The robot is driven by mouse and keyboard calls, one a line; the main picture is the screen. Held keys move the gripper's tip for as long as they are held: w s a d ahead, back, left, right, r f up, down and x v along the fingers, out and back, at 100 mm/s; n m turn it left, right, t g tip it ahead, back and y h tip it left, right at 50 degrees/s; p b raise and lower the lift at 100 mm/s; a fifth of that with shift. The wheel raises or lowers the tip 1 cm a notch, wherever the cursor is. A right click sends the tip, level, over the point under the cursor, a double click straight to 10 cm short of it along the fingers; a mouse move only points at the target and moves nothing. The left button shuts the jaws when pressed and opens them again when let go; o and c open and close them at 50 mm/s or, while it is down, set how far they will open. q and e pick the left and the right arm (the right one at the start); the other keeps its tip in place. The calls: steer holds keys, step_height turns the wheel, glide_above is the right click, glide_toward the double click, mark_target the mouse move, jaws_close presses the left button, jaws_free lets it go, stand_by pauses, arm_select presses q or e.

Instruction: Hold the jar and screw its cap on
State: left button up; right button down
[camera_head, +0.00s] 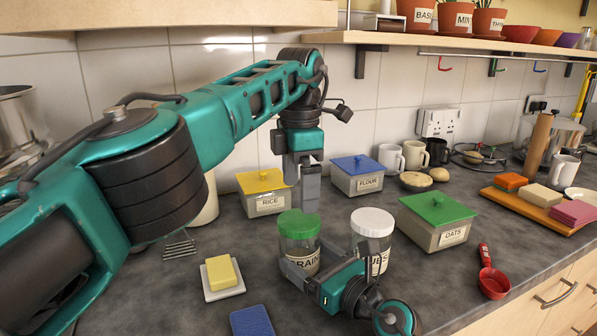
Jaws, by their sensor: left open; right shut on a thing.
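A glass jar labelled GRAINS (300,258) stands on the counter with a green cap (298,223) on its top. I cannot tell whether the cap is screwed tight. My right gripper (306,265) is low on the counter, shut on this jar's body, with one finger across its front. My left gripper (309,208) is open and points down, its fingertips close to the back right of the green cap. Its fingers overlap in this view, so the gap between them is hidden. I cannot tell whether they touch the cap.
A second jar with a white cap (372,223) stands just right, partly behind my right gripper. Boxes labelled RICE (266,203), FLOUR (369,183) and OATS (448,238) stand around. A butter dish (223,290), blue sponge (252,322) and red scoop (493,283) lie nearer the front.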

mark_target(299, 219)
arm_select(q)
steer(key=n, duration=0.4)
steer(key=shift+r, duration=0.4)
steer(key=n, duration=0.4)
steer(key=shift+s+r, duration=0.15)
steer(key=shift+r, duration=0.15)
steer(key=n, duration=0.4)
steer(key=r+n, duration=0.1)
steer(key=n, duration=0.1)
steer(key=shift+s, duration=0.2)
steer(key=shift+w+a+f, duration=0.1)
steer(key=shift+f, duration=0.1)
steer(key=shift+f, duration=3.85)
